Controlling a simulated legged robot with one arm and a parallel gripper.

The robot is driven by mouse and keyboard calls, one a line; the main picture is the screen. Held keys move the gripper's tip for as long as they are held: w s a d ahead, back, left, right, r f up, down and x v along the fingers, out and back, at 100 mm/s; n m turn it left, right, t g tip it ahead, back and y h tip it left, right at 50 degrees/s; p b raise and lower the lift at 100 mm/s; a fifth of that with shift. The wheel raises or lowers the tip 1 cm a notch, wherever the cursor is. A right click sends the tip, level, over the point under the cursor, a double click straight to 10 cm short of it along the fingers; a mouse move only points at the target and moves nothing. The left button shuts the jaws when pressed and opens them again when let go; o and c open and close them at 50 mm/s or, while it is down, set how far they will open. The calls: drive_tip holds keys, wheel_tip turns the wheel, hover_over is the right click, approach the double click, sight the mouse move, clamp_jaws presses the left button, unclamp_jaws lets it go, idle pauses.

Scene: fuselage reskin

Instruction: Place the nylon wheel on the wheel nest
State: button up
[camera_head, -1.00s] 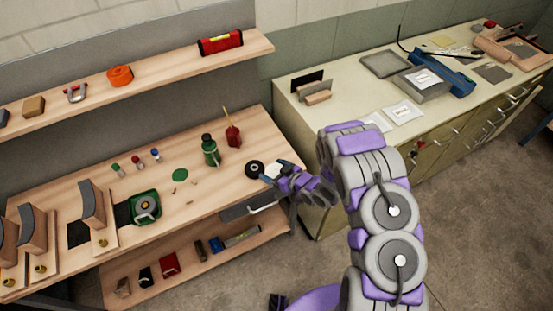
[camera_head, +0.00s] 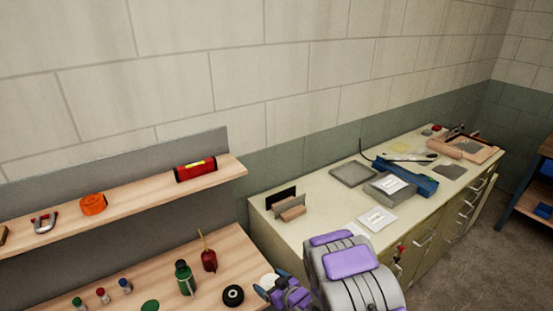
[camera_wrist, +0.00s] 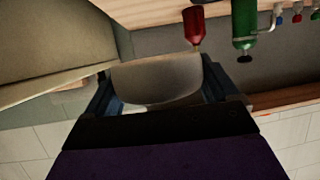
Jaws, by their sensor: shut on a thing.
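My gripper (camera_head: 267,288) is at the bottom of the head view, beside the right end of the wooden bench. It is shut on a pale round disc, which looks like the nylon wheel (camera_head: 267,280). In the wrist view the wheel (camera_wrist: 155,82) fills the space between the two dark blue fingers of the gripper (camera_wrist: 158,75). A black ring-shaped wheel with a light centre (camera_head: 233,295) lies on the bench just left of my gripper. I cannot make out the wheel nest in the current views.
A red oil can (camera_head: 208,257) and a green bottle (camera_head: 185,278) stand on the bench (camera_head: 140,275). A shelf (camera_head: 130,203) runs above it. A cream cabinet (camera_head: 320,222) at the right holds trays, packets and a blue tool (camera_head: 418,184).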

drive_tip(key=w+d+r+m+t+h, duration=0.1)
drive_tip(key=d+r+m+h, duration=0.3)
drive_tip(key=d+r, duration=0.4)
drive_tip(key=w+d+r+m+t+h+b, duration=0.1)
drive_tip(key=w+d+r+m+t+h, duration=0.1)
drive_tip(key=d+r, duration=0.6)
drive_tip(key=shift+w+d+r+m+h, duration=0.25)
drive_tip(key=shift+w+r+m+h, duration=0.65)
drive_tip(key=shift+r+h, duration=0.8)
drive_tip(key=shift+s+r+y, duration=0.15)
drive_tip(key=shift+r+y, duration=0.15)
